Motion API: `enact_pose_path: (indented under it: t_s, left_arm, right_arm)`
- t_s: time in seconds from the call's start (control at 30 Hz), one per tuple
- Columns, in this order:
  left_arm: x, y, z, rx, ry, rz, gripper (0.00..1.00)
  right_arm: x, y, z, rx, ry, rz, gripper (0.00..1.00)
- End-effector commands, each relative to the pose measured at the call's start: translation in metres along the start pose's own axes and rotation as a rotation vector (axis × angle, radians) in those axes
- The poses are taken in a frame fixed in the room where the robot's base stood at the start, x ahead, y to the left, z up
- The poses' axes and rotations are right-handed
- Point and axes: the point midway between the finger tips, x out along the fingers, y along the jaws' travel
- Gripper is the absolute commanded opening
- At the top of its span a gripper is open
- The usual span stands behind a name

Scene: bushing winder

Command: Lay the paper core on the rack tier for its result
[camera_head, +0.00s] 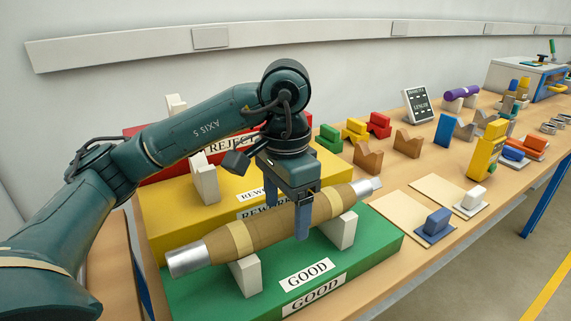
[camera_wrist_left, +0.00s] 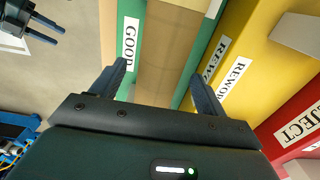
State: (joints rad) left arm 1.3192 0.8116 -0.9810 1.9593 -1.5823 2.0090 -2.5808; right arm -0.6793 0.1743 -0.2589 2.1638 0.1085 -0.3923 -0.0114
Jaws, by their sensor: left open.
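The paper core (camera_head: 275,227) is a brown roll with tan bands and silver ends. It lies lengthwise across two white supports (camera_head: 247,276) on the green GOOD tier (camera_head: 385,246). My left gripper (camera_head: 287,207) is over the core's middle, fingers pointing down, one on each side of it. The jaws are open. In the left wrist view the core (camera_wrist_left: 165,45) runs between the open fingers (camera_wrist_left: 163,82); whether they touch it I cannot tell. A dark two-pronged part (camera_wrist_left: 35,20) at the top left there may be my right gripper; its state is unclear.
Behind are the yellow REWORK tier (camera_head: 165,215) and the red REJECT tier (camera_head: 160,170), with white supports. To the right stand coloured blocks, a black sign (camera_head: 419,104) and a purple roll (camera_head: 462,92). Tan boards (camera_head: 397,218) lie right of the green tier.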

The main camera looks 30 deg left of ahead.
Motion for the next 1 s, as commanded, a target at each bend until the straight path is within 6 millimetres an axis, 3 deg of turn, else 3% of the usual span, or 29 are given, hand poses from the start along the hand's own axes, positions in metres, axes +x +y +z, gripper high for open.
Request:
enact_pose_path:
  t_s: [0.3, 0.5, 0.7, 1.0]
  left_arm:
    - [-0.075, -0.001, 0.000, -0.003, 0.006, -0.004, 0.74]
    - [-0.106, 0.000, 0.000, -0.001, 0.004, -0.002, 0.74]
    - [-0.117, 0.000, 0.000, 0.000, 0.002, -0.001, 0.74]
    - [-0.117, 0.000, 0.000, 0.000, 0.002, -0.001, 0.74]
  right_arm:
    - [-0.007, 0.000, -0.011, -0.026, -0.008, 0.011, 0.49]
    - [-0.009, 0.001, -0.009, -0.042, -0.025, 0.017, 0.49]
    - [-0.009, 0.000, -0.010, -0.051, -0.028, 0.015, 0.49]
    - [-0.009, 0.000, -0.010, -0.059, -0.027, 0.012, 0.49]
